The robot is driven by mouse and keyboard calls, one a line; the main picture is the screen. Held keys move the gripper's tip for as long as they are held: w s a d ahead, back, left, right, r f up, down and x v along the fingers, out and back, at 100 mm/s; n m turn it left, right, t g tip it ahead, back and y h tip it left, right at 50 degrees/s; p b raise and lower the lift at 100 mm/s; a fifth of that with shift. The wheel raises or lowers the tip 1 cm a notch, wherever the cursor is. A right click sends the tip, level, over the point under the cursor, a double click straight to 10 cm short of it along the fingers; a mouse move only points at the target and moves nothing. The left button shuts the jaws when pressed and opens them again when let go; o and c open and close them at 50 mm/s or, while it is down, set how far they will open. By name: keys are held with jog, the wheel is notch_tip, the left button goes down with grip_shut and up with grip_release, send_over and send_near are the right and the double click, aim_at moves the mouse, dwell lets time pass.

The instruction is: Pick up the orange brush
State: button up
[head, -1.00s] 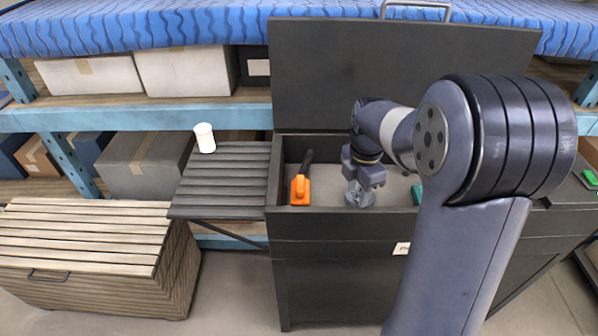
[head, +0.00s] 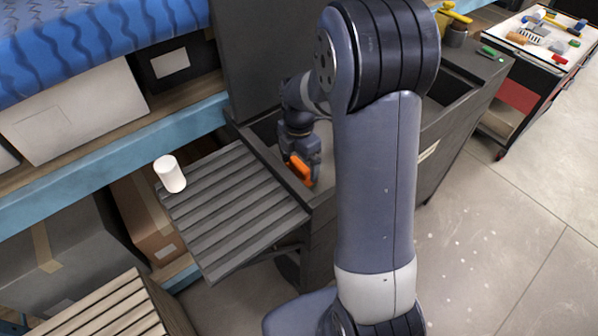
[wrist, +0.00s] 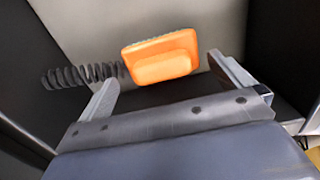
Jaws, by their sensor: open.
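The orange brush (head: 299,170) lies in the open dark bin of the cabinet, partly hidden by my gripper (head: 301,158) in the head view. In the wrist view the orange block of the brush (wrist: 160,57) shows between and slightly beyond the two fingers of my gripper (wrist: 163,76). The fingers are apart, with a gap on each side of the block.
Bin walls stand close by. A white cylinder (head: 170,173) stands on the slatted side shelf (head: 235,210). A tool cart (head: 545,50) stands at the far right.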

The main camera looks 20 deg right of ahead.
aim_at(300, 164)
jog(key=shift+s+f, duration=0.1)
jog(key=shift+f, duration=1.8)
jog(key=shift+c, duration=0.6)
jog(key=c, duration=0.6)
jog(key=shift+c, duration=0.2)
